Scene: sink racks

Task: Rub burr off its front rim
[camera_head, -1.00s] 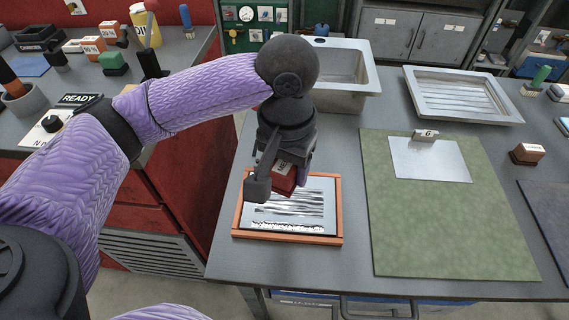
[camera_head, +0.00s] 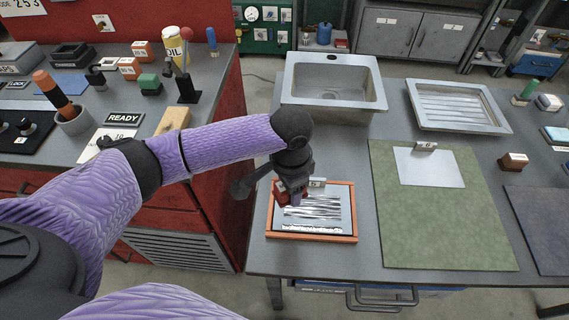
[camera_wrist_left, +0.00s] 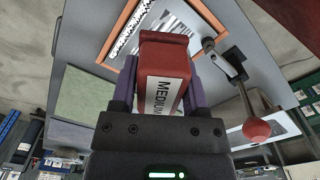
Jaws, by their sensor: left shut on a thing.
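My left gripper (camera_head: 290,197) is shut on a red block (camera_wrist_left: 164,62) with a white label reading MEDIUM, also seen in the head view (camera_head: 283,193). It holds the block over the back left part of a grey striped plate (camera_head: 325,213) in an orange frame (camera_head: 352,228). Whether the block touches the plate cannot be told. A jagged white burr (camera_head: 312,229) runs along the plate's front rim, in front of and apart from the block. The wrist view also shows this burr (camera_wrist_left: 124,32) beyond the block. My right gripper is not in view.
A green mat (camera_head: 440,230) with a pale sheet (camera_head: 428,168) lies to the right. A sink (camera_head: 333,88) and a ridged metal tray (camera_head: 458,105) stand behind. A red cabinet with a cluttered top is at left, across a gap.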

